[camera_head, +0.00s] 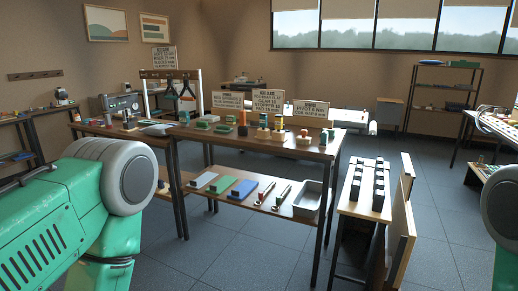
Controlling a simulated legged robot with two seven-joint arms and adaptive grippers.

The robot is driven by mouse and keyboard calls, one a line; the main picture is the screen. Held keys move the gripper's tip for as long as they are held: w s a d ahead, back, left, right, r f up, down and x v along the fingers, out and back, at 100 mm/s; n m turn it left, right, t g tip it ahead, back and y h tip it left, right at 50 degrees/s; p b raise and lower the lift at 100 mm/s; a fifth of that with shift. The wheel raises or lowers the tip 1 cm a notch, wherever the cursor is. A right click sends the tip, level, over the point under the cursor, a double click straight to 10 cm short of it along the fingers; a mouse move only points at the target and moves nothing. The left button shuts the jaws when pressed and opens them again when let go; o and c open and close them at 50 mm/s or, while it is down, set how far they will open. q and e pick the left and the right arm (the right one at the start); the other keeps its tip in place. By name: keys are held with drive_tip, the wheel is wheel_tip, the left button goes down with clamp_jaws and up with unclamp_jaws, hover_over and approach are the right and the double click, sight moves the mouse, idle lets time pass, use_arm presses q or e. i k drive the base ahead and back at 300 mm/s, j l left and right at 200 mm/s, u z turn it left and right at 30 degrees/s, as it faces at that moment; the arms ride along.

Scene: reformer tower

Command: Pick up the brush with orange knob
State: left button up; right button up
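A small block with an upright orange piece (242,118) stands near the middle of the long wooden table (200,134). It may be the brush with the orange knob, but it is too small to be sure. Similar small blocks with yellow or coloured tops (263,121) stand just to its right. My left arm shows large at the left, and part of my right arm shows at the right edge. Neither gripper is in view, and neither visible arm part touches the table items.
Signs stand behind the blocks (268,101). The lower shelf holds coloured pads (243,189), slim tools and a grey tray (308,199). A narrow stand with black items (378,184) and leaning boards (401,222) stands right of the table. Open floor (240,255) lies in front.

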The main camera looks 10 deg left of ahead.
sight(303, 140)
drive_tip(key=i+l+u, duration=0.1)
drive_tip(key=u, duration=0.65)
drive_tip(key=j+u, duration=0.15)
drive_tip(key=u, duration=2.7)
drive_tip(key=k+z, duration=0.15)
drive_tip(key=z, duration=2.75)
drive_tip(key=j+z, duration=0.15)
drive_tip(key=z, duration=0.55)
drive_tip(key=i+z, duration=0.2)
drive_tip(key=i, duration=0.3)
drive_tip(key=i+j+z, duration=0.25)
drive_tip(key=i, duration=0.25)
